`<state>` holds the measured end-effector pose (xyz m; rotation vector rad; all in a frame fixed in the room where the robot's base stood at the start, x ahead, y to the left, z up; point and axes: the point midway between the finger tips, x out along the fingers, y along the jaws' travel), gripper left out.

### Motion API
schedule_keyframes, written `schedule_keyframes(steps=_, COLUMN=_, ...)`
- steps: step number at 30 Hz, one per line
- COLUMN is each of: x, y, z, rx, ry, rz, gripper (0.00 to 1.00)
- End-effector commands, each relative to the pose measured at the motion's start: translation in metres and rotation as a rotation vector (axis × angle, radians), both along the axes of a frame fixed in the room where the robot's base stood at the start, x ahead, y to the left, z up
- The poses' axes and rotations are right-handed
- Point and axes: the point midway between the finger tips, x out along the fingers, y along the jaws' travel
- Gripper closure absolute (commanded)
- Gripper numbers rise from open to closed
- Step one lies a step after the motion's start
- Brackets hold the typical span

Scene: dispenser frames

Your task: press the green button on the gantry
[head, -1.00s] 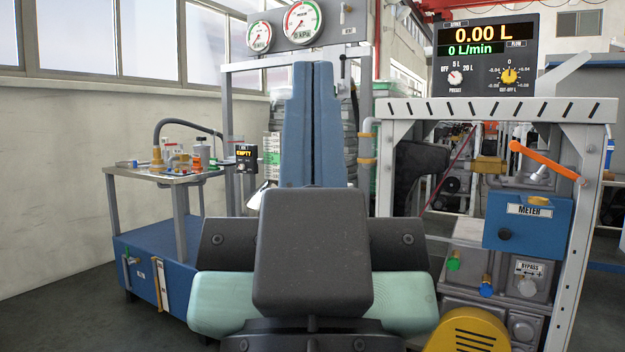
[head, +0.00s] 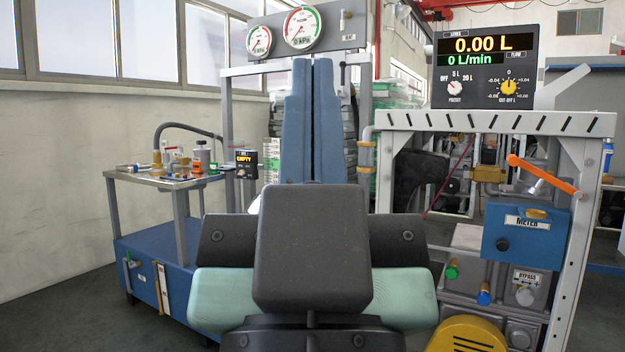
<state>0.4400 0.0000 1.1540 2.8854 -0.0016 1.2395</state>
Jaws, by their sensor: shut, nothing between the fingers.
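A small green knob-like part (head: 452,269) shows low on the front of the metering rig at the right, left of a blue one (head: 484,294). I cannot tell if it is the green button. The rig's grey-white frame (head: 490,122) has a striped top beam; I cannot tell if this is the gantry.
A display (head: 488,62) on the rig reads 0.00 L and 0 L/min. An orange lever (head: 543,175) sticks out above the blue METER box (head: 525,236). A blue cart (head: 165,262) with small items stands at left. Two gauges hang at the back. Floor shows at lower left.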

Motion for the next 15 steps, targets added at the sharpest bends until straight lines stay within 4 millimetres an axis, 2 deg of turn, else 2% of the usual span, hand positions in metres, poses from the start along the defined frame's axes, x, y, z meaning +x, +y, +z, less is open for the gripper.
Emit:
schedule_keyframes(steps=1, x=0.0, y=0.0, z=0.028, rx=0.0, ry=-0.001, rz=0.0, gripper=1.0)
schedule_keyframes(steps=15, x=0.0, y=0.0, z=0.186, rx=0.0, ry=-0.001, rz=0.001, gripper=1.0)
